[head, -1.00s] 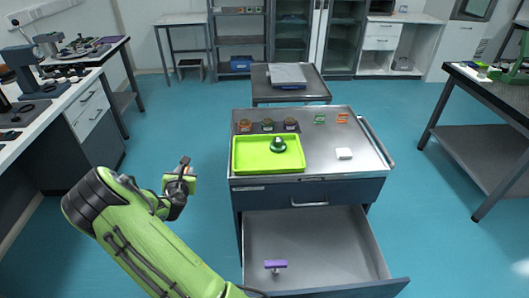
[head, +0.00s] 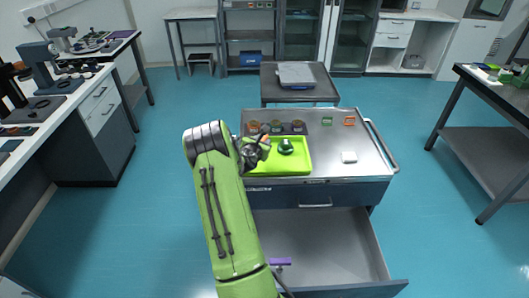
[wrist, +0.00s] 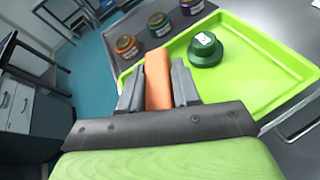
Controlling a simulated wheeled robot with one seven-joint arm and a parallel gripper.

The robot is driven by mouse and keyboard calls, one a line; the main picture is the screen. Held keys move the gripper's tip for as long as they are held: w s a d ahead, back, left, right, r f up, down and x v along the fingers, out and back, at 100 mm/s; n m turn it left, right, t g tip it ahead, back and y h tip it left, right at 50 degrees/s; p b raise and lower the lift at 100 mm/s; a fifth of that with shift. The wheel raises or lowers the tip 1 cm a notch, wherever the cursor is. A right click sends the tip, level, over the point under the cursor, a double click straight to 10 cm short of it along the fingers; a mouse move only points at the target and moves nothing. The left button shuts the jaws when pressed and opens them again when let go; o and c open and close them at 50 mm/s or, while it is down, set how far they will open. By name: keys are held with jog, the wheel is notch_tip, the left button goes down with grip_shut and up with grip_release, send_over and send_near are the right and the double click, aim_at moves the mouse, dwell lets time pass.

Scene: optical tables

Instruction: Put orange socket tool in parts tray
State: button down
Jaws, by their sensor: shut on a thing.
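My gripper (wrist: 158,88) is shut on the orange socket tool (wrist: 158,84), which shows between its two fingers in the wrist view.
Several small jars (head: 276,127) stand in a row behind the tray. Green (head: 327,121) and orange (head: 349,121) items and a white block (head: 349,157) lie to the right. Below, an open drawer (head: 330,240) sticks out, with a purple tool (head: 279,261) inside.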

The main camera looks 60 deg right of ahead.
jog(key=shift+f, duration=1.8)
jog(key=shift+f+b, duration=0.1)
jog(key=shift+b, duration=0.25)
jog(key=c, duration=0.8)
grip_release()
